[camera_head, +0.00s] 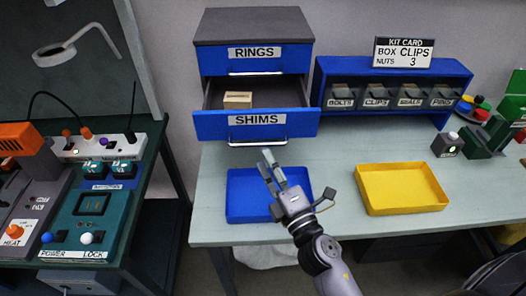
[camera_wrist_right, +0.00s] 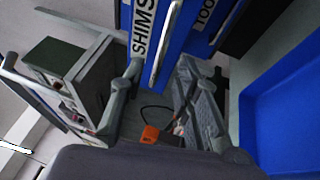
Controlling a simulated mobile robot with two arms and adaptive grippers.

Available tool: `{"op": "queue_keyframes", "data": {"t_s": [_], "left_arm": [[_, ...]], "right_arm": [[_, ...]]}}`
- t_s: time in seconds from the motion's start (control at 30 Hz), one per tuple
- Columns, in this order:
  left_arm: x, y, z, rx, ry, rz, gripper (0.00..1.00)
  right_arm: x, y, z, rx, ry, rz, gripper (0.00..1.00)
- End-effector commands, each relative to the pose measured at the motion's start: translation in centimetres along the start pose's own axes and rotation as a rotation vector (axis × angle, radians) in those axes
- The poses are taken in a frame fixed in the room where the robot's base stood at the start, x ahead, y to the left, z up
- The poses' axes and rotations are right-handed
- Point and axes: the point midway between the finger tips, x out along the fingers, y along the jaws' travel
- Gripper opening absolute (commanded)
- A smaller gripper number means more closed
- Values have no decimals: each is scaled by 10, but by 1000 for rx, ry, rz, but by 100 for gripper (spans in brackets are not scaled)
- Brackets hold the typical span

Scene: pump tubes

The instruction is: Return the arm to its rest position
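My right arm comes in from the bottom of the head view. Its gripper (camera_head: 270,166) hangs over the blue tray (camera_head: 239,207), just in front of the open SHIMS drawer (camera_head: 211,126) and its handle. The fingers are apart with nothing between them. In the right wrist view the gripper (camera_wrist_right: 165,85) also shows two separated fingers, with the SHIMS drawer front (camera_wrist_right: 143,40) beyond them. My left arm and gripper are in neither view.
A small tan box (camera_head: 238,99) lies in the open drawer, below the closed RINGS drawer (camera_head: 257,60). A yellow tray (camera_head: 402,207) stands to the right on the table (camera_head: 335,160). A blue bin rack (camera_head: 455,70) stands behind. A control bench (camera_head: 150,130) stands left.

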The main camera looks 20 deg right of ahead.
Motion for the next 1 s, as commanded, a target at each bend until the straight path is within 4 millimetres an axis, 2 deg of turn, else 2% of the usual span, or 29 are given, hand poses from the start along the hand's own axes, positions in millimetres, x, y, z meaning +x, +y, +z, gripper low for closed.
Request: {"op": "queue_keyframes", "data": {"t_s": [0.2,0.73,0.87,1.0], "left_arm": [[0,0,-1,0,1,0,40],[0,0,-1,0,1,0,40],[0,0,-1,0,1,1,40],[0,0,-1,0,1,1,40]], "right_arm": [[-12,0,0,0,-1,-1,30],[-13,0,3,11,-11,-4,30],[-18,-4,26,124,-109,-45,30],[-39,-28,67,394,-322,-165,30]]}}
